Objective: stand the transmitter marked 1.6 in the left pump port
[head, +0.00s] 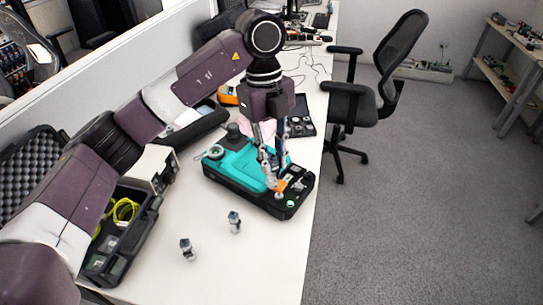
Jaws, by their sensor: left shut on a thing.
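My left gripper (273,172) points down over the front right end of the teal pump (232,164), which lies in a black base. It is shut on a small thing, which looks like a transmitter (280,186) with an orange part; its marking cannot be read. The thing is close above or at the pump's end, and I cannot tell whether it touches a port. Two small grey transmitters stand on the white table, one at the front (187,249) and one nearer the pump (235,222); their markings are too small to read. My right gripper is not in view.
An open black case (122,235) with a yellow-green cable lies at the left, under my left arm. A dark case (301,118) lies behind the pump. The table (255,270) is clear at the front right. An office chair (350,100) stands beyond the right edge.

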